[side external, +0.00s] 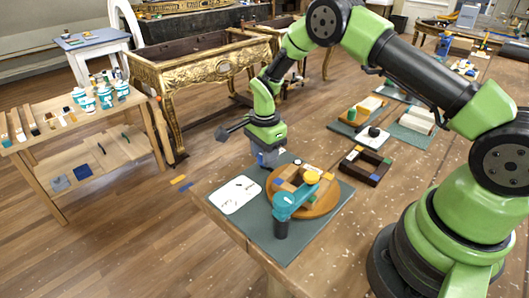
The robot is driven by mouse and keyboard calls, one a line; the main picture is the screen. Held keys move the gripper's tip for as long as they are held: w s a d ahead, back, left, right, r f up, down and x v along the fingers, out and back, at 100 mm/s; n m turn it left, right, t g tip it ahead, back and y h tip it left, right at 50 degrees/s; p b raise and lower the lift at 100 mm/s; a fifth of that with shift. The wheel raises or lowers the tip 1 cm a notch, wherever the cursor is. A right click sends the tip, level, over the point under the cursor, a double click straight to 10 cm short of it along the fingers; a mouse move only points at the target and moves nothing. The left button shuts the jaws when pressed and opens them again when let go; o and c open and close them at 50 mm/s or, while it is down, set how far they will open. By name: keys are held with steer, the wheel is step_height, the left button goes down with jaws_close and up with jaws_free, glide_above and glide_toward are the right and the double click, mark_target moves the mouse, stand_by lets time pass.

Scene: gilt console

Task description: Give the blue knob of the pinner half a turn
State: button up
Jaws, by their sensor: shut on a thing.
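A round wooden base (327,203) with wooden blocks on it lies on the dark green mat (323,235). A teal clamp-like part (286,206) stands at its front edge, and a yellow knob (312,177) shows above the blocks. My gripper (268,160) points down at the mat's far left corner, behind the round base. It is shut on a small blue-grey thing, which looks like the blue knob, mostly hidden by the fingers. The knob's angle cannot be made out.
A white sheet (235,195) with dark marks lies on the mat's left. A dark open box (364,167) stands to the right, with more mats and parts beyond. A wooden shelf (75,134) with cups and a gilt console (190,72) stand apart on the left.

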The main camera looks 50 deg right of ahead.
steer(key=shift+m, duration=0.6)
steer(key=o, duration=0.9)
steer(key=shift+o, duration=0.2)
step_height(320, 180, up, 10)
